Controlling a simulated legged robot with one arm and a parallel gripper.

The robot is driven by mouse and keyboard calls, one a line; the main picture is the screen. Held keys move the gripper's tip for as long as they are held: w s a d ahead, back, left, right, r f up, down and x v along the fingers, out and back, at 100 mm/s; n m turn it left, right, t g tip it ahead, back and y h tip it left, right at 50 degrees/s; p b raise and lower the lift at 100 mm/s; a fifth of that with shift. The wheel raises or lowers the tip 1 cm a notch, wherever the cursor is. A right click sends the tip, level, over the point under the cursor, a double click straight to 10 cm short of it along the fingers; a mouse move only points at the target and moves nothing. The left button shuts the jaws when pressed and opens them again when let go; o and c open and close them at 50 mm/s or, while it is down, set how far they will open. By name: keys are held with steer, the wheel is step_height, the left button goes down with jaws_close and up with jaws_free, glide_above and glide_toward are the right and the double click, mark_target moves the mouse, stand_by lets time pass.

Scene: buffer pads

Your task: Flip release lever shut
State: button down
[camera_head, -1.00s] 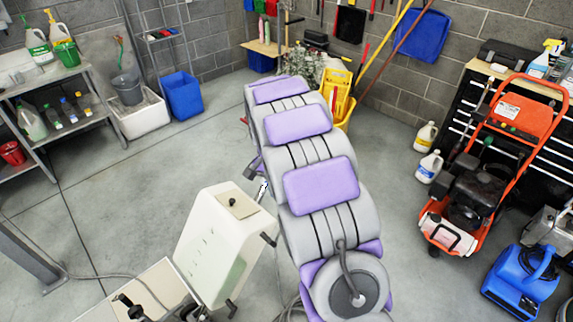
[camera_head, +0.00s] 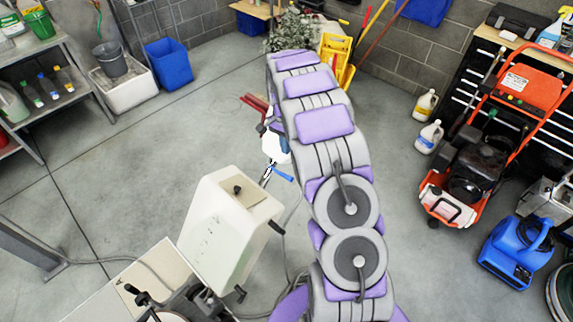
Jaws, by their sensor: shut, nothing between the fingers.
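A cream machine body (camera_head: 215,225) stands left of my purple and grey arm. A shiny metal rod or fitting (camera_head: 268,170) rises at its upper right. A lever with a blue handle (camera_head: 283,174) lies there, pointing to the lower right, close to the left side of my arm. It is small, and I cannot tell whether it is shut. My arm reaches away from me, and its far part hides what is behind it. I cannot make out my gripper's fingers. A white rounded part (camera_head: 275,146) shows beside the arm, just above the lever.
Thin red bars (camera_head: 255,104) show left of the arm. An orange pressure washer (camera_head: 480,165), a blue blower (camera_head: 520,250) and white jugs (camera_head: 428,137) stand at right. A shelf (camera_head: 50,90) and a blue bin (camera_head: 168,65) stand at left. The floor between is clear.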

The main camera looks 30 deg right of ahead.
steer(key=shift+m+t+y, duration=0.4)
steer(key=shift+m+t, duration=0.2)
steer(key=shift+t, duration=0.1)
steer(key=s+f, duration=0.1)
steer(key=f, duration=0.6)
steer(key=s+f, duration=0.1)
steer(key=f, duration=0.3)
steer(key=shift+s+a+b, duration=0.1)
steer(key=shift+s+b, duration=0.2)
steer(key=shift+b, duration=0.05)
steer(key=shift+s+a+f+m+t+p, duration=0.2)
steer(key=shift+s+f+m+t+p, duration=0.1)
steer(key=shift+f+t, duration=0.15)
steer(key=shift+s+a+f+m+t+p, duration=0.15)
steer(key=shift+a+f+m+t, duration=0.05)
steer(key=shift+f+m+t, duration=0.2)
steer(key=shift+s+a+f+p, duration=0.25)
steer(key=shift+f+p, duration=0.15)
steer(key=shift+f, duration=0.2)
steer(key=shift+r, duration=0.1)
steer(key=p, duration=0.5)
glide_toward(287, 178)
steer(key=shift+s+d+f, duration=0.1)
steer(key=shift+s+f, duration=0.3)
steer(key=shift+s, duration=0.3)
